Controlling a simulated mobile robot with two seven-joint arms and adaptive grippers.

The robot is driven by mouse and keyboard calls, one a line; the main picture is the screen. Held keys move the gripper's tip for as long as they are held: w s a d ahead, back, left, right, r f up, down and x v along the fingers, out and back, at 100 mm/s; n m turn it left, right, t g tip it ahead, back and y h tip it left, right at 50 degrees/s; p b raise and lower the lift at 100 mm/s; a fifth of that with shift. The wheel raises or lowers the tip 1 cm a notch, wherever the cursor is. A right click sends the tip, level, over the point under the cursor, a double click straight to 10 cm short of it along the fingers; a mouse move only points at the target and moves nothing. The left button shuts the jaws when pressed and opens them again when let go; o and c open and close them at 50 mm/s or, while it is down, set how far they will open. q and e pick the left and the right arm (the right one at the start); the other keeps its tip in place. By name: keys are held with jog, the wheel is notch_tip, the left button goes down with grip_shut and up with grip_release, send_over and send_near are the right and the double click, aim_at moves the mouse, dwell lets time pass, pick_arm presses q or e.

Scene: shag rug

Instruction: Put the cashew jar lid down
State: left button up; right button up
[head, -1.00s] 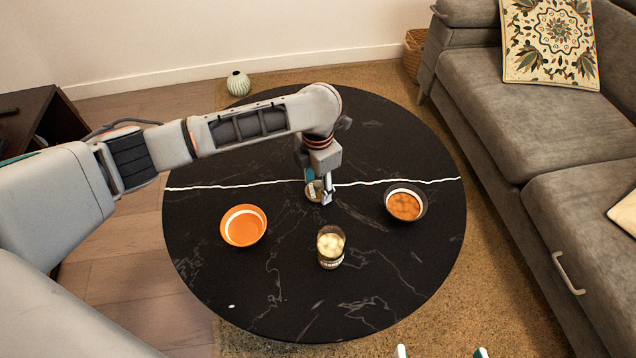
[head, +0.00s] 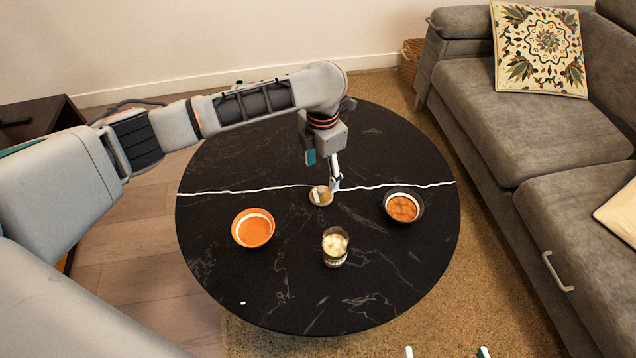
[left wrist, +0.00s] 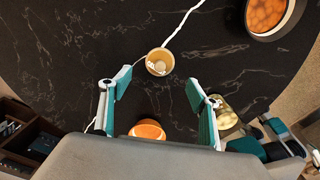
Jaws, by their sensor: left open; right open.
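The cashew jar lid (head: 320,196), a small round tan disc, lies on the black table near the white vein line. It also shows in the left wrist view (left wrist: 158,63), just beyond my fingertips. My left gripper (head: 335,182) is open and empty, above and close beside the lid; its spread fingers show in the left wrist view (left wrist: 159,82). The open glass cashew jar (head: 334,248) stands upright nearer the front, with pale contents. My right gripper (head: 446,352) is open at the bottom edge of the head view, with only its fingertips showing.
An orange bowl (head: 253,229) stands left of the jar. A dark bowl with orange contents (head: 402,207) stands right of the lid. The round black table (head: 300,300) has free room at its front and back. A grey sofa (head: 560,130) is at right.

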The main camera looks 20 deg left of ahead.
pick_arm(q)
notch_tip(320, 180, up, 4)
jog(key=shift+f+p, duration=0.15)
jog(key=shift+p, duration=0.35)
pick_arm(e)
jog(key=shift+s+d+f+n+g, duration=0.15)
jog(key=shift+s+d+f, duration=0.25)
jog(key=shift+f, duration=0.15)
jog(key=shift+s+d+f+n+g, duration=0.15)
jog(key=shift+s+d+f, duration=0.25)
jog(key=shift+f, duration=0.15)
jog(key=shift+w+r, duration=0.1)
jog(key=shift+r, duration=0.05)
